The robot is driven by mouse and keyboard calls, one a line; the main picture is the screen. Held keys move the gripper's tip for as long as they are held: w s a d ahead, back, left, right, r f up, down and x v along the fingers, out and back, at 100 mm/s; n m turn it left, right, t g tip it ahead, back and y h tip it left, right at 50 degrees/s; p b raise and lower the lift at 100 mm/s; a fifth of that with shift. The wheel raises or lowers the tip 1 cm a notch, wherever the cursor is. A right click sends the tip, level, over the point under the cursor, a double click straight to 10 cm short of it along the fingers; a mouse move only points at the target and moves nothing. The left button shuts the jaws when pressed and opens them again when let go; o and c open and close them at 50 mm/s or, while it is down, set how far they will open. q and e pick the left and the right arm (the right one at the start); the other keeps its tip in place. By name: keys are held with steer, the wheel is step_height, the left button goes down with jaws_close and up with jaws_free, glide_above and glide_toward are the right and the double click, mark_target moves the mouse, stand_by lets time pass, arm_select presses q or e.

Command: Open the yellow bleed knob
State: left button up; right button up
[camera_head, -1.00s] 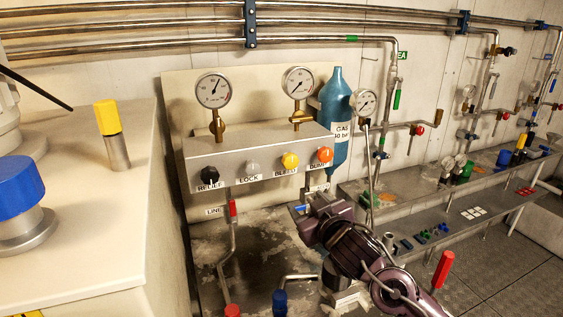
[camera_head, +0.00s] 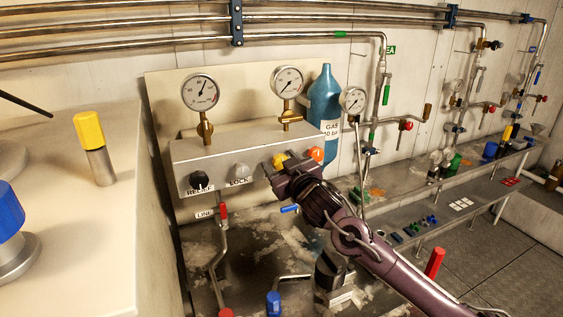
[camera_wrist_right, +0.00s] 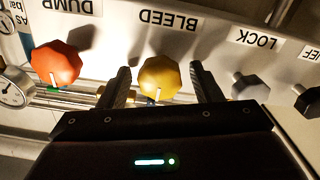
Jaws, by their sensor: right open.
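The yellow bleed knob (camera_head: 280,161) is on the front of the grey manifold box (camera_head: 215,160), between the grey lock knob and the orange dump knob. My right gripper (camera_head: 274,165) is at the box front and partly covers the knob and its label. In the right wrist view the yellow knob (camera_wrist_right: 159,78) sits between the two open fingers (camera_wrist_right: 160,85), with a gap on each side. The white mark on the knob points towards the gripper body. The BLEED label shows upside down there. My left gripper is not in view.
The orange dump knob (camera_wrist_right: 56,64) and grey lock knob (camera_wrist_right: 249,87) flank the fingers closely. A black relief knob (camera_head: 199,180) is further left. Gauges (camera_head: 200,92) stand above the box, and a blue gas bottle (camera_head: 325,105) is behind its right end.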

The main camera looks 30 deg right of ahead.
steer(key=c, duration=1)
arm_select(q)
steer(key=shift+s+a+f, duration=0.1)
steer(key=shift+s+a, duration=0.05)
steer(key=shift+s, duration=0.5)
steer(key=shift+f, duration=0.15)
arm_select(e)
steer(key=shift+f+n, duration=0.1)
steer(key=shift+n, duration=0.2)
steer(key=n+b, duration=0.1)
steer(key=n, duration=0.2)
steer(key=shift+n+b, duration=0.4)
steer(key=n+b, duration=0.2)
steer(key=n, duration=0.2)
steer(key=shift+f, duration=0.15)
steer(key=n+b, duration=0.3)
steer(key=n, duration=0.2)
arm_select(q)
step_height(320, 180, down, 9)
steer(key=b, duration=0.2)
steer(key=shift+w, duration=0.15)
arm_select(e)
steer(key=n, duration=0.4)
arm_select(q)
steer(key=shift+b, duration=0.35)
arm_select(e)
steer(key=shift+a+n, duration=0.1)
steer(key=shift+n, duration=0.2)
